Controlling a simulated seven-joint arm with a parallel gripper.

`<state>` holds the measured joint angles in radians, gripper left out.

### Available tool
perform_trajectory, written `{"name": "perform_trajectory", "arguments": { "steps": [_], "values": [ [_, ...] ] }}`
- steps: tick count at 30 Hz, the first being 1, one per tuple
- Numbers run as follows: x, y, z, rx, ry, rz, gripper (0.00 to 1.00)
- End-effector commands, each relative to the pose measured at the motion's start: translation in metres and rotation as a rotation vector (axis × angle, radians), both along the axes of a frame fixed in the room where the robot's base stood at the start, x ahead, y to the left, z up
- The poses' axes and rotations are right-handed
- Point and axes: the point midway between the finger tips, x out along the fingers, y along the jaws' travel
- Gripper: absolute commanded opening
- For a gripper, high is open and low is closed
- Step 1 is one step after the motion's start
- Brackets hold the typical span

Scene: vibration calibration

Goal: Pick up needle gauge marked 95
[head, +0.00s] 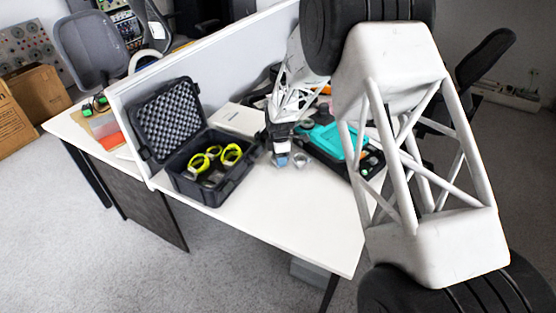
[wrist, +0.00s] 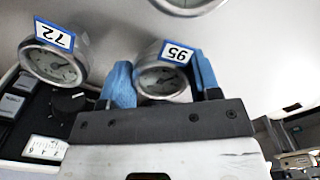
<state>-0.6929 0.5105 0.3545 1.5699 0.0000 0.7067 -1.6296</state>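The needle gauge marked 95 (wrist: 160,80) is a round silver dial with a blue-edged white label, upside down in the wrist view. It sits between the two blue-padded fingers of my gripper (wrist: 161,82). Both fingers look close against its sides; whether they press on it I cannot tell. The lower part of the gauge is hidden by the gripper body. In the head view my gripper (head: 282,160) points down low over the white table, and the gauge marked 95 cannot be made out there.
A gauge marked 72 (wrist: 55,62) is left of the left finger, by a black device. Another round gauge (wrist: 188,4) is cut off at the top. An open black case (head: 205,180) with yellow-green items stands left of my gripper. A teal-topped box (head: 335,138) is right. The front table is clear.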

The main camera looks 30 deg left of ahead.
Motion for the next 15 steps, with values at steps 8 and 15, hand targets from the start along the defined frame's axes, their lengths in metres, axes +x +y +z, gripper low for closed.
{"name": "perform_trajectory", "arguments": {
  "steps": [8,15],
  "values": [
    [0.0001,0.0001,0.0002,0.000,0.000,0.000,0.29],
    [0.0002,0.0002,0.0044,0.001,-0.001,0.000,0.29]
  ]
}}
